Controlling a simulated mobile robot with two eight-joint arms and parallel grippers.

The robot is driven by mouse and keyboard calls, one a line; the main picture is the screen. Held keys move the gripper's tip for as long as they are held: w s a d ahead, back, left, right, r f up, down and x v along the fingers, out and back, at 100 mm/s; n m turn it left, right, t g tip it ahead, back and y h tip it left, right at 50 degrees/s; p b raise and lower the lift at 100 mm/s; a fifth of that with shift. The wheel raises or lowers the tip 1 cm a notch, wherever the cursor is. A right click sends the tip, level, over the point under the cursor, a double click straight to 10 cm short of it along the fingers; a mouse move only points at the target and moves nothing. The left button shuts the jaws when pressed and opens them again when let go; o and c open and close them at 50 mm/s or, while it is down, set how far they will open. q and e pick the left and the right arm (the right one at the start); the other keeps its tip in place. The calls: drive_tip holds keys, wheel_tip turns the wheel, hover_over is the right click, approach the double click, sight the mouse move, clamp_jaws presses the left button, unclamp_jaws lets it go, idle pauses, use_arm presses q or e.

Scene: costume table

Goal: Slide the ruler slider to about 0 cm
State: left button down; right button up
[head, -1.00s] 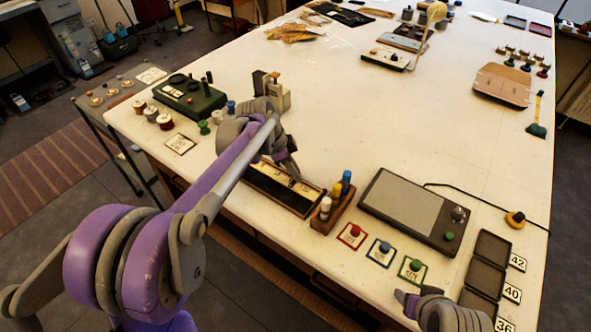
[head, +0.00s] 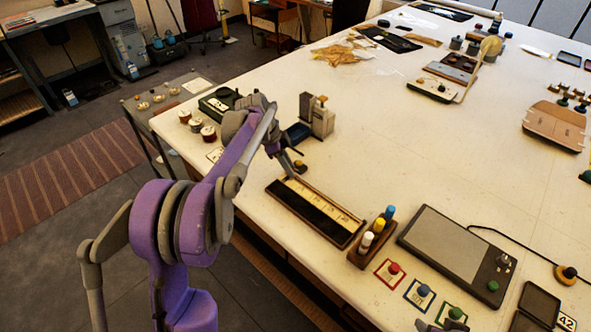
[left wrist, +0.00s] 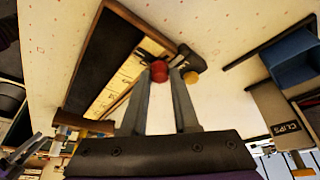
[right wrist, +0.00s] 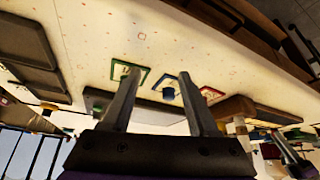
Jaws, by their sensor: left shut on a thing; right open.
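The ruler (head: 335,213) is a long wooden-framed tray with a dark strip and a pale marked scale, lying near the table's front edge. Its scale also shows in the left wrist view (left wrist: 118,88); the numbers are too small to read surely. My left gripper (head: 291,173) is at the ruler's far left end, shut on the red slider knob (left wrist: 159,71). The fingers partly hide the slider. A dark piece with a yellowish knob (left wrist: 191,76) shows beside the fingertips. My right gripper (right wrist: 154,78) is open and empty, above the coloured cards.
A rack (head: 371,242) with white, yellow and blue pegs stands just right of the ruler. A grey clip box (head: 317,116) stands behind the left gripper. A flat grey panel (head: 455,245) lies further right. The table behind the ruler is clear.

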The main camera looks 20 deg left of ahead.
use_arm(q)
drive_tip(key=shift+a, duration=0.2)
drive_tip(key=c, duration=0.7)
unclamp_jaws()
drive_tip(key=shift+w+a, duration=0.1)
drive_tip(key=shift+a, duration=0.05)
drive_tip(key=shift+o, duration=0.2)
drive_tip(key=shift+r, duration=0.15)
drive_tip(key=v, duration=1)
drive_tip(key=shift+r, duration=0.3)
